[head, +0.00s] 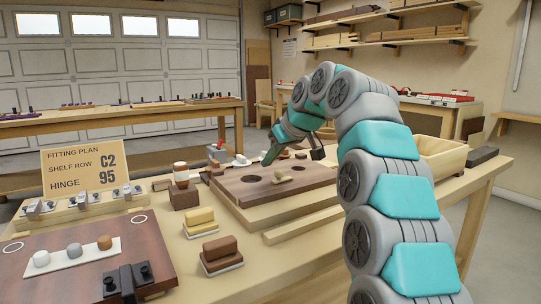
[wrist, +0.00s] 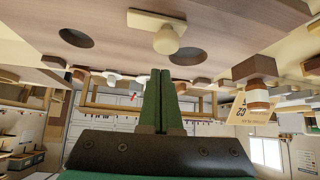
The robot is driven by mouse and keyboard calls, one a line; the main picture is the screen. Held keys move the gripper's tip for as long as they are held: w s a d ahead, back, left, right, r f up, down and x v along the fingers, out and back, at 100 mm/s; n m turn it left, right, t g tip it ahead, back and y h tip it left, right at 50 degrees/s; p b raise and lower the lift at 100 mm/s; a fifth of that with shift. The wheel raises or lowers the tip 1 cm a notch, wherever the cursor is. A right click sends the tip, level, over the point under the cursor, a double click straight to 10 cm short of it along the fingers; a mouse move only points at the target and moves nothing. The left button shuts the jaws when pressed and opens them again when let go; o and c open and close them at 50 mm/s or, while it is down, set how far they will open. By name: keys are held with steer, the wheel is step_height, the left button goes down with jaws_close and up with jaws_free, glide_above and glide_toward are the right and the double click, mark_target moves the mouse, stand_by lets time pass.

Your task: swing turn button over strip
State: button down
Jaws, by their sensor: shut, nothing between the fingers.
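A small tan wooden piece with a round knob (head: 282,174) sits on the brown panel (head: 245,190) between two dark round holes. I cannot tell for sure whether it is the turn button. In the wrist view the same knobbed piece (wrist: 150,20) shows at the top, its knob towards me. My gripper (head: 268,158) is just above the panel's far left part, apart from the knobbed piece. Its two dark green fingers (wrist: 164,85) are pressed together with nothing between them. I cannot pick out the strip with certainty; a light wooden bar (head: 300,225) runs along the panel's front.
Several small fittings stand on the bench: a ringed post on a block (head: 181,175), a yellow block (head: 200,220) and a brown block (head: 220,250). A dark board (head: 70,275) lies front left. A wooden bin (head: 440,155) is at the right, behind my arm.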

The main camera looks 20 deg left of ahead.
mark_target(282, 176)
steer(key=shift+s+d+f, duration=0.15)
steer(key=shift+s+d, duration=0.25)
steer(key=shift+d, duration=0.2)
steer(key=shift+s+d+f, duration=0.1)
steer(key=shift+s+d, duration=0.3)
steer(key=shift+d, duration=0.15)
